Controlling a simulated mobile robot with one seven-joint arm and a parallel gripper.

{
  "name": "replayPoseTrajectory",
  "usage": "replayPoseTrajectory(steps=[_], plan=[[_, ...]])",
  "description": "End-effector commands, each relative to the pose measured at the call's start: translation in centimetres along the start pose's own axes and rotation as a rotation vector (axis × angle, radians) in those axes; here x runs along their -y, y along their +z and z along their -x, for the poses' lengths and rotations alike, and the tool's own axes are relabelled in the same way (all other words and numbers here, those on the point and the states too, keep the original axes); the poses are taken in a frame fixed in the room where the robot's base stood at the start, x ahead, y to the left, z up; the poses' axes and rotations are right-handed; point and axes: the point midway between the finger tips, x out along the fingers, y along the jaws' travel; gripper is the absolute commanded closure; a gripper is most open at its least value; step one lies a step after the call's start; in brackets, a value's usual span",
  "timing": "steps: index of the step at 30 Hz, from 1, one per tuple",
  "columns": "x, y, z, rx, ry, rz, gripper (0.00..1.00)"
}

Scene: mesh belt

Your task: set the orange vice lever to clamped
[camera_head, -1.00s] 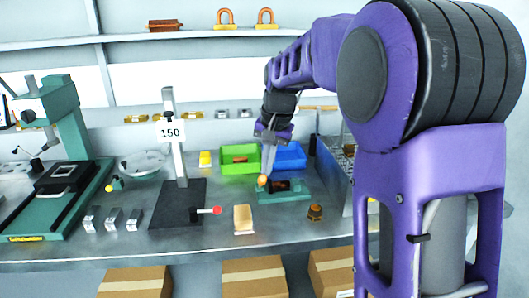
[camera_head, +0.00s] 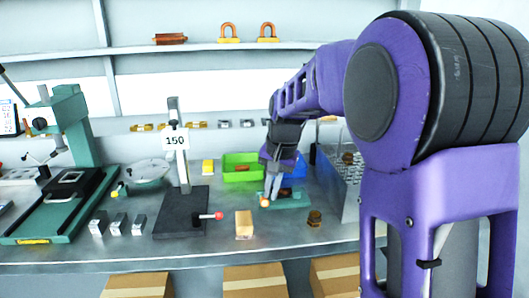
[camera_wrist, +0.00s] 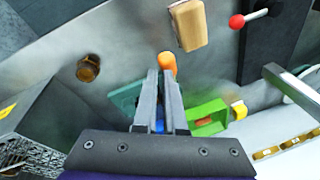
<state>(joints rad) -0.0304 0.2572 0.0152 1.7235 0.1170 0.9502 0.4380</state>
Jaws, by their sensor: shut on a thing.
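The orange vice lever's knob (camera_head: 265,201) shows at the tips of my gripper (camera_head: 270,196), at the left end of the small teal vice (camera_head: 292,201). In the wrist view the orange knob (camera_wrist: 166,62) sticks out just past the fingertips of my gripper (camera_wrist: 162,80). The fingers are closed around the lever below the knob. The teal vice (camera_wrist: 125,98) is partly hidden behind the fingers in the wrist view. My gripper also hides part of the vice in the head view.
A green bin (camera_head: 240,174) and a blue bin (camera_head: 297,171) stand behind the vice. A tan block (camera_head: 244,224) and a brown knob-like part (camera_head: 314,217) lie in front. A wire-mesh rack (camera_head: 345,180) stands to the right. A red-knobbed lever (camera_head: 218,216) is at left.

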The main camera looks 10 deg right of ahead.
Motion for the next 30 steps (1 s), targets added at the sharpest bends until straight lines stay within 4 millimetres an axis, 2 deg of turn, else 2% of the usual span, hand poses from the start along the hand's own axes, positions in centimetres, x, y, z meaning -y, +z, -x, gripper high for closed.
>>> replayPoseTrajectory(steps=[1, 13, 17, 22, 23, 30], plan=[[-0.2, 1.3, -1.3, 0.043, 0.016, 0.006, 1.00], [0.0, 1.2, -0.8, 0.042, 0.013, 0.009, 1.00], [0.1, 0.5, 0.7, 0.033, 0.009, 0.008, 1.00], [0.2, -1.3, 4.0, 0.008, -0.001, 0.004, 1.00], [-0.2, -0.5, 4.0, 0.006, -0.002, 0.005, 1.00], [-2.1, 2.5, 8.0, 0.001, -0.003, 0.003, 1.00]])
